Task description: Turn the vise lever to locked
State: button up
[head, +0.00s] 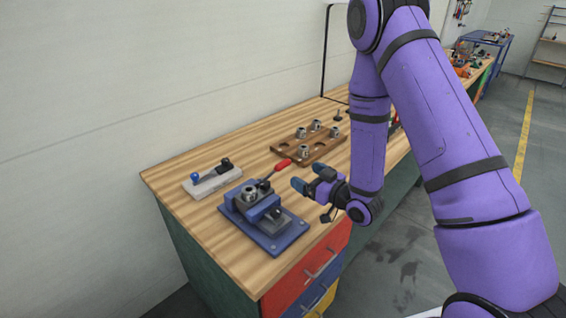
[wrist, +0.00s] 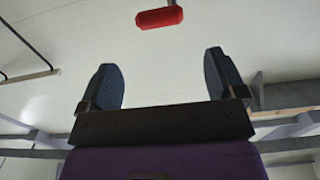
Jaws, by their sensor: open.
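The blue vise (head: 262,222) stands on the wooden bench near its front edge, with a round metal part (head: 249,194) at its jaws. Its lever is a dark rod with a red handle (head: 283,165) pointing up and to the right, toward the wooden board. The red handle also shows in the wrist view (wrist: 159,17), at the top, ahead of the fingers and apart from them. My gripper (head: 308,179) is open and empty, just right of the red handle in the head view. In the wrist view my gripper (wrist: 165,80) has its two fingers wide apart.
A wooden board (head: 322,150) with several metal parts lies behind my gripper. A pale block (head: 213,179) with a blue-knobbed and a black-knobbed piece lies left of the vise. The wooden bench top (head: 195,232) is clear at the front left. A wall runs behind.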

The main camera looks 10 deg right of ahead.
aim_at(286, 166)
jog(key=x, duration=1)
jog(key=c, duration=1.3)
jog(key=shift+s+d+f, duration=0.2)
jog(key=shift+s+f, duration=0.05)
jog(key=shift+f, duration=0.15)
jog(key=shift+s+d+f, duration=0.5)
jog(key=shift+s+f, duration=0.35)
jog(key=shift+s, duration=0.05)
jog(key=o, duration=1.3)
